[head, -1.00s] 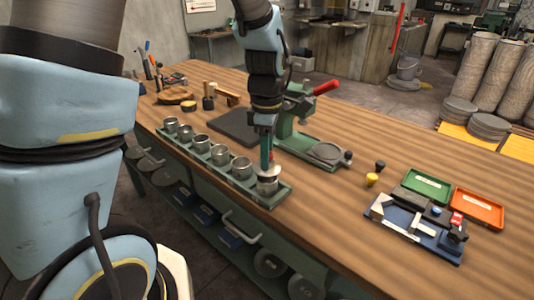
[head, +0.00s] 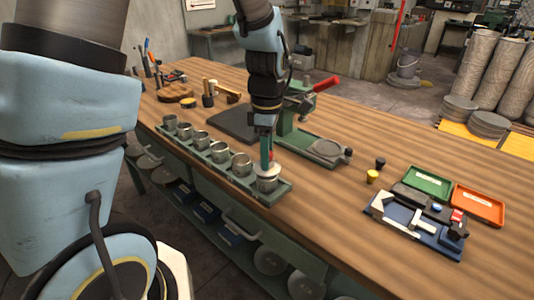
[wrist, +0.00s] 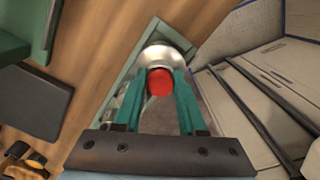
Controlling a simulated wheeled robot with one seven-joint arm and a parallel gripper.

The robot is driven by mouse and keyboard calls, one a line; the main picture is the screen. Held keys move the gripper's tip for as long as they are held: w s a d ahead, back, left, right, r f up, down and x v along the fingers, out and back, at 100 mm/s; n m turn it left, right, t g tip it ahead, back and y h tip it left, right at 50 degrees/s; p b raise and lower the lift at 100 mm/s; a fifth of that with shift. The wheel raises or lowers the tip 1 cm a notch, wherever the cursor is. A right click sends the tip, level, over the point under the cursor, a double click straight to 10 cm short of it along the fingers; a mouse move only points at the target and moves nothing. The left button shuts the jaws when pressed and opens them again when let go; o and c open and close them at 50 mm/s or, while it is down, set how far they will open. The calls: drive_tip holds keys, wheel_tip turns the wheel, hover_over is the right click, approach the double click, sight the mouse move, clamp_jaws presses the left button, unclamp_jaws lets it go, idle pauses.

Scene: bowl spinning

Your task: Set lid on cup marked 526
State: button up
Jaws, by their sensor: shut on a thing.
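My gripper (head: 267,162) points down at the near right end of a green rack (head: 283,188). It is shut on the red knob (wrist: 160,82) of a round metal lid (wrist: 165,55), seen from above in the wrist view. The lid (head: 268,172) is at the mouth of the nearest metal cup (head: 267,185) in the head view. I cannot tell whether it touches the rim. Several other open metal cups, such as the adjacent one (head: 241,166), stand in a row up the rack. No cup number is readable.
Yellow and black knobs, green and orange trays (head: 478,205) and a blue tool tray lie right. The front right tabletop (head: 350,220) is clear.

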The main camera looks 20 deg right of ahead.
drive_tip(key=shift+f+b, duration=0.35)
drive_tip(key=shift+f, duration=0.6)
idle(0.8)
drive_tip(key=o, duration=0.9)
drive_tip(key=shift+o, duration=0.4)
drive_tip(key=o, duration=0.3)
drive_tip(key=shift+o, duration=0.2)
drive_tip(key=shift+r+p, duration=3.7)
drive_tip(key=shift+r, duration=0.35)
